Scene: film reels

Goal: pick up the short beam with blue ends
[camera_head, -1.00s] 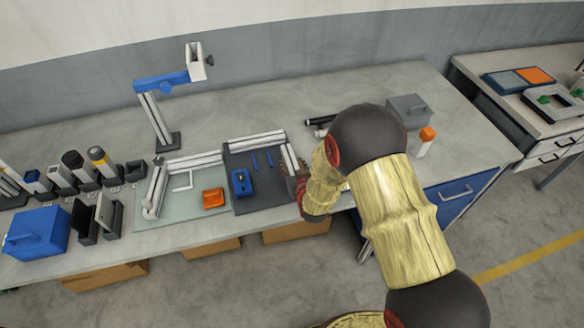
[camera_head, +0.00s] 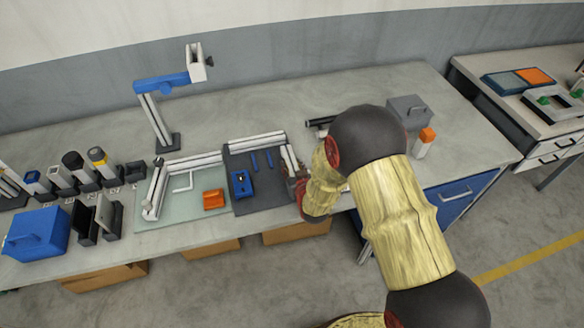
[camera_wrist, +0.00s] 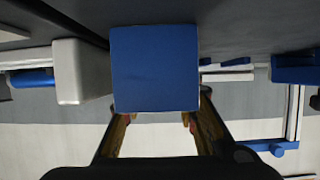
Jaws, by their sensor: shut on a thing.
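A blue square end face fills the upper middle of the wrist view, and I take it for an end of the short beam with blue ends (camera_wrist: 154,70). The rest of that beam is hidden behind this face. My gripper (camera_wrist: 158,122) is shut on it, with one finger low on each side of the blue face. In the head view my arm covers most of the gripper, which is at the right edge of the dark mat. I cannot tell there whether the beam is clear of the surface.
The dark mat (camera_head: 270,196) holds a blue block (camera_head: 241,184) and profile bars. A pale glass mat (camera_head: 175,207) with an orange block (camera_head: 213,199) lies left of it. A blue-armed stand (camera_head: 153,115) rises behind. A grey box (camera_head: 408,107) and orange-capped bottle (camera_head: 423,143) stand right of my arm.

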